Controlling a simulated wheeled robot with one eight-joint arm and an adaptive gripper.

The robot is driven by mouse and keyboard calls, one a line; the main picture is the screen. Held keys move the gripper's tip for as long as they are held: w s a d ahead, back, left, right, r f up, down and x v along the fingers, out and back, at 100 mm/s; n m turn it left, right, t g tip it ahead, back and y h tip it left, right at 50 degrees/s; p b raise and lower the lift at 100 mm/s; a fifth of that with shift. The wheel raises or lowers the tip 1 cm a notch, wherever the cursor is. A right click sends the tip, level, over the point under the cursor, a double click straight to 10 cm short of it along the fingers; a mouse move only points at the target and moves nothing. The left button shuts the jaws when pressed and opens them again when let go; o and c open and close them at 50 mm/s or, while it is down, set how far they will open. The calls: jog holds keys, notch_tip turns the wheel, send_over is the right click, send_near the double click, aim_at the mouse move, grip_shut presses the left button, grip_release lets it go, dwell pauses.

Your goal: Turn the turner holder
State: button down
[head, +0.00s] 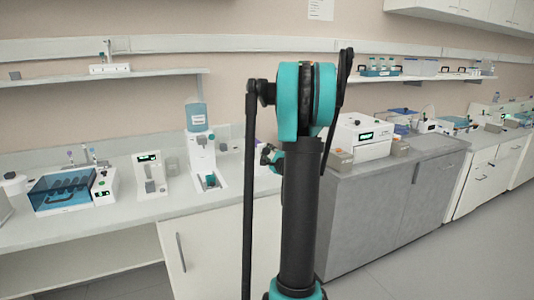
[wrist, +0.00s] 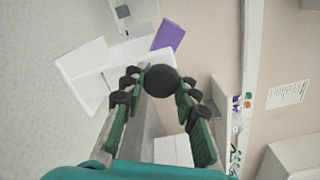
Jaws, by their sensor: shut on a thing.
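In the wrist view, my gripper (wrist: 160,98) has its green-padded fingers on either side of a dark round piece (wrist: 161,79). The fingers are shut on this piece at their tips. I cannot tell for sure whether it is the turner holder. Behind it is a white device (wrist: 92,70) with a purple panel (wrist: 169,36), both tilted in this view. In the head view, my upright arm covers the middle of the bench, and only a small teal and dark part shows at its left edge. The dark piece is not clearly visible there.
On the left bench stand a blue-lidded tube unit (head: 62,190), a small white instrument (head: 150,175) and a white dispenser with a blue bottle (head: 197,115). A grey cabinet (head: 390,200) with a white box instrument (head: 362,137) stands right of my arm. The floor at right is clear.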

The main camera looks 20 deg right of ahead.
jog(key=shift+m, duration=1.8)
jog(key=c, duration=1.2)
grip_release()
jog(key=shift+o, duration=0.2)
jog(key=shift+s, duration=0.1)
jog(key=s, duration=1.1)
jog(key=shift+s+d, duration=0.2)
jog(key=shift+s, duration=0.2)
